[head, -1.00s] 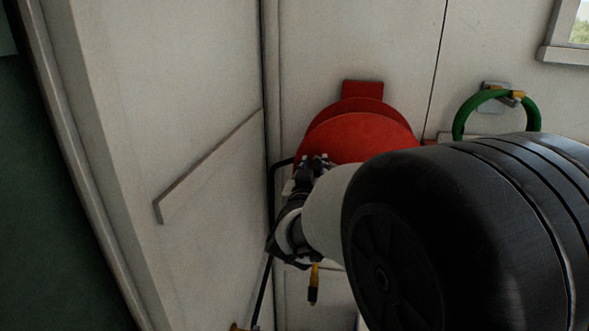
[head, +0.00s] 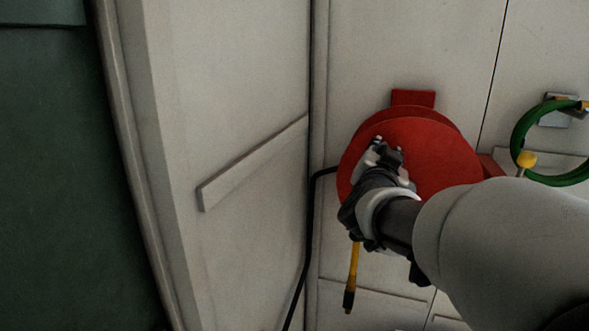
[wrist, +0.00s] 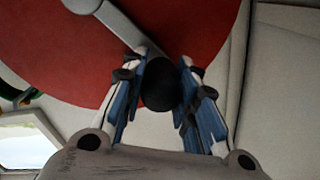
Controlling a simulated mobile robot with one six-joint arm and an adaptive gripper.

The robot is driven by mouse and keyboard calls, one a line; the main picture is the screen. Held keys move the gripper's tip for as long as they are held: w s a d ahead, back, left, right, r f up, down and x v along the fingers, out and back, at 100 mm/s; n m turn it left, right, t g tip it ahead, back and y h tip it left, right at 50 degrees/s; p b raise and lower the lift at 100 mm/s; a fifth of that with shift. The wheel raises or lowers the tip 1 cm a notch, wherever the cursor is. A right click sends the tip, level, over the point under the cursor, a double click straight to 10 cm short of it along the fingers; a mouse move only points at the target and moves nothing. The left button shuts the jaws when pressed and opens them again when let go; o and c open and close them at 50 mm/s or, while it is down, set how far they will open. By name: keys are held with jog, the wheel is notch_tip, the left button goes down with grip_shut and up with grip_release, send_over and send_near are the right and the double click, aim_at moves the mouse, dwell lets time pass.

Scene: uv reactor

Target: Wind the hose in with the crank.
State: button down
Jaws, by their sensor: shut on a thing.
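The red hose reel (head: 440,155) is mounted on the pale wall. Its red disc also shows in the wrist view (wrist: 190,25), with a grey crank arm (wrist: 118,25) across it. My gripper (wrist: 160,88) is shut on the black crank knob (wrist: 160,75), which sits between its two fingers. In the head view my gripper (head: 386,152) is in front of the left part of the disc and hides the crank. The black hose (head: 311,230) leaves the reel's left side and runs down along the wall corner, out of the frame.
A yellow piece with a black tip (head: 353,270) hangs below my gripper. A green hose loop (head: 518,140) hangs on a wall bracket at the right, near a yellow knob (head: 526,159). A slanted bar (head: 250,165) stands out from the left wall panel.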

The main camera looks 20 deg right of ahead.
jog(key=s+d+m+b, duration=0.1)
jog(key=d+r+m+b, duration=0.1)
jog(key=m, duration=0.1)
jog(key=shift+s+d+r, duration=0.2)
jog(key=shift+s+r, duration=0.1)
jog(key=shift+s, duration=0.05)
jog(key=shift+s+d+r+m+b, duration=0.2)
jog(key=shift+s+d+m+b, duration=0.3)
jog(key=shift+d+m+b, duration=0.4)
jog(key=shift+s+d+r+m+b, duration=0.2)
jog(key=shift+s+d+m+b, duration=0.35)
jog(key=shift+m+b, duration=0.6)
jog(key=c, duration=1.4)
grip_release()
jog(key=shift+w, duration=0.1)
jog(key=shift+c, duration=0.2)
jog(key=shift+o, duration=1)
jog(key=shift+d+f, duration=0.15)
jog(key=shift+d, duration=0.1)
jog(key=shift+a+f+n, duration=0.1)
jog(key=shift+a+n, duration=0.1)
jog(key=shift+n, duration=0.05)
jog(key=v, duration=1.2)
